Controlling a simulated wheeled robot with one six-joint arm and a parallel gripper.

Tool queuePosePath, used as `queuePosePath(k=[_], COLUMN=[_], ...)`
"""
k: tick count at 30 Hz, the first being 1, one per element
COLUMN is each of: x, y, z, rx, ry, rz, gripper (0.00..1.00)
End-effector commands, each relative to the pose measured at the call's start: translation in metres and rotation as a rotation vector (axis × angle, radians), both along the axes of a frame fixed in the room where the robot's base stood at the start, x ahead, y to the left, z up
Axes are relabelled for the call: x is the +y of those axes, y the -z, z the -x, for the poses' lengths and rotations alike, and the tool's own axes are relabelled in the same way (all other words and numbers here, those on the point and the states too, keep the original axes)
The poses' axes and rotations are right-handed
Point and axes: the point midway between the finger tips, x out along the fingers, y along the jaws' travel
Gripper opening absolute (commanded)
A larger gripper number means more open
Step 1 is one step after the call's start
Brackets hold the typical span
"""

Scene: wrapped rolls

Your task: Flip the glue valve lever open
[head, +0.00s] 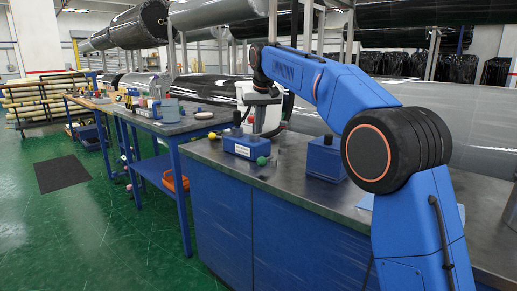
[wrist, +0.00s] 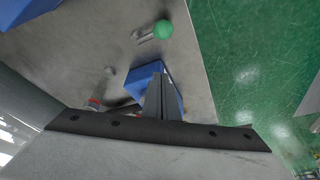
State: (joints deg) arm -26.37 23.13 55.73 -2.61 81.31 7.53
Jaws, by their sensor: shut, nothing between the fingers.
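A blue block (head: 243,145) with a white label stands near the bench's left edge; the label is too small to read. A yellow ball (head: 211,134) sticks out at its left. A green ball (head: 262,160) is at its right front; in the wrist view the green ball (wrist: 163,29) sits on a short metal rod. I cannot tell which ball belongs to the glue valve lever. My gripper (head: 254,124) points down above and behind the labelled block. In the wrist view my gripper (wrist: 162,88) is shut and empty over the blue block (wrist: 139,77), apart from the green ball.
A second blue block (head: 325,159) with a dark knob stands to the right on the grey bench top (head: 290,172). A side table (head: 172,124) with jars and small items stands to the left. Large wrapped rolls (head: 207,86) lie behind. Green floor is open at the left.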

Motion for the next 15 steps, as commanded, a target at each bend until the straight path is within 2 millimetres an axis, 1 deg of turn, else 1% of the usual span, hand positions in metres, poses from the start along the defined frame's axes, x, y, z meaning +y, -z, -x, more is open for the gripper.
queuePosePath(k=[5, 15], x=[0.001, 0.008], y=[0.014, 0.068], z=[-0.004, -0.023], rx=[0.003, 0.003], ry=[0.0, 0.0], rz=[0.001, 0.001], gripper=[0.0, 0.0])
